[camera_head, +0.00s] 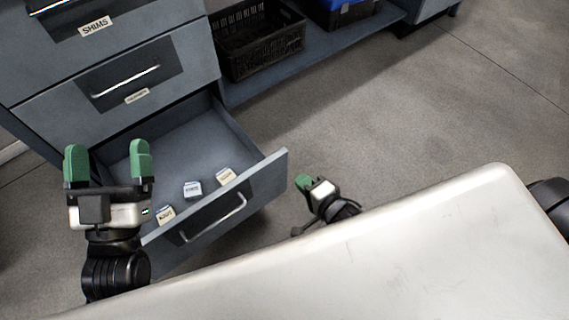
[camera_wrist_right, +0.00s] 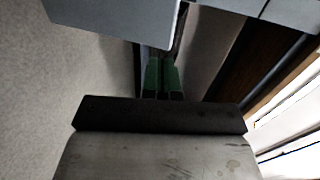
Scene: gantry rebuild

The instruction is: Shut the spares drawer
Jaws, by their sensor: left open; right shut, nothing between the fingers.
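The open drawer (camera_head: 254,190), the lowest of the blue-grey cabinet, is pulled well out. A silver bar handle (camera_head: 212,219) is on its front, and several small labelled boxes (camera_head: 192,190) lie inside. No label reading spares is legible on it. My left gripper (camera_head: 108,160) is open and empty, with green fingers, over the left side of the drawer in the head view. My right gripper (camera_head: 304,184) is shut and empty, just right of the drawer front's right end and apart from it in the picture. Its green fingers (camera_wrist_right: 161,78) sit together in the right wrist view.
Two shut drawers, one labelled SHIMS (camera_head: 96,27), are above. A black crate (camera_head: 260,42) and a blue bin (camera_head: 345,12) stand on a low shelf (camera_head: 318,55). Grey floor (camera_head: 400,115) is free to the right. A pale surface (camera_head: 400,255) fills the lower right.

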